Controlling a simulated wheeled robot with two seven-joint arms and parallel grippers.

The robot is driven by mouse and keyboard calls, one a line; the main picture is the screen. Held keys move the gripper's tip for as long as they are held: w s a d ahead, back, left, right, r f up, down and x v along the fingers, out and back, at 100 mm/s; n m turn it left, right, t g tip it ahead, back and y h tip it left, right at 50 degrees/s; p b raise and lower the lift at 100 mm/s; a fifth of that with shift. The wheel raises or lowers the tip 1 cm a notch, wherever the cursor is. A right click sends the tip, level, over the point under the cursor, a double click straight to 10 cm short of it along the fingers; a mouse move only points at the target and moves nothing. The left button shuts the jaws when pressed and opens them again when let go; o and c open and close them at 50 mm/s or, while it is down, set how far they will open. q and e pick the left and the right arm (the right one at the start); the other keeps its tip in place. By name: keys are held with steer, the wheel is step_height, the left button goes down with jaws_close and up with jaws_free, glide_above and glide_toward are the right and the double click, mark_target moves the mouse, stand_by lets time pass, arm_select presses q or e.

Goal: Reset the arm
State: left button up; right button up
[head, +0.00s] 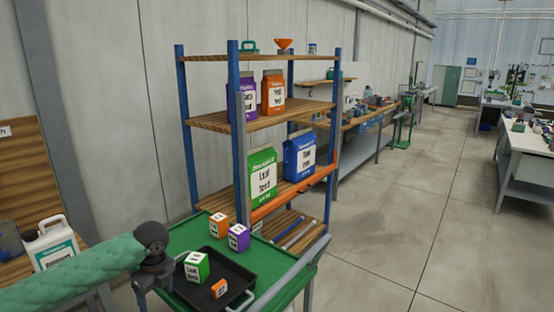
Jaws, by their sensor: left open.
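My left arm comes in from the left in a green quilted sleeve and ends in a dark wrist. My left gripper (158,282) hangs below that wrist, open, at the left edge of the green cart (190,240). I see nothing between its jaws. It is beside the black tray (236,271) on the cart. In the tray are a green-and-white box (196,267) and a small orange box (219,288). My right gripper is out of view.
An orange box (218,226) and a purple box (238,237) stand behind the tray. A blue-post shelf rack (235,121) holding several bags rises behind the cart. A white jug (52,243) stands at left. The floor (400,220) at right is clear.

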arm_select(q)
steer(key=s+a+f+n+t+y, duration=0.1)
steer(key=s+a+f+n, duration=0.25)
steer(key=f, duration=0.35)
steer(key=s+a+f+n, duration=0.3)
steer(key=a+f, duration=0.1)
steer(key=f, duration=0.4)
steer(key=s+a+f+n+t+y, duration=0.1)
steer(key=s+a+f+n, duration=0.25)
steer(key=f, duration=0.35)
steer(key=s+a+f+n+y, duration=0.25)
steer(key=s+a+f, duration=0.25)
steer(key=s+a, duration=0.4)
steer(key=s+a+f+n+y, duration=0.1)
steer(key=s+a+f+n, duration=0.2)
steer(key=s+a+f, duration=0.5)
steer(key=s+d+f+n+h, duration=0.2)
steer(key=s+d+f, duration=0.15)
steer(key=d, duration=0.65)
steer(key=s+d+f+n+h, duration=0.1)
steer(key=s+d+f+h, duration=0.3)
steer(key=d, duration=0.7)
steer(key=s+d+n+h, duration=0.1)
steer(key=d+n, duration=0.2)
steer(key=d, duration=2.1)
steer(key=shift+s+d+f+g+h, duration=0.2)
steer(key=shift+s+g+h, duration=0.1)
steer(key=shift+s+h, duration=0.1)
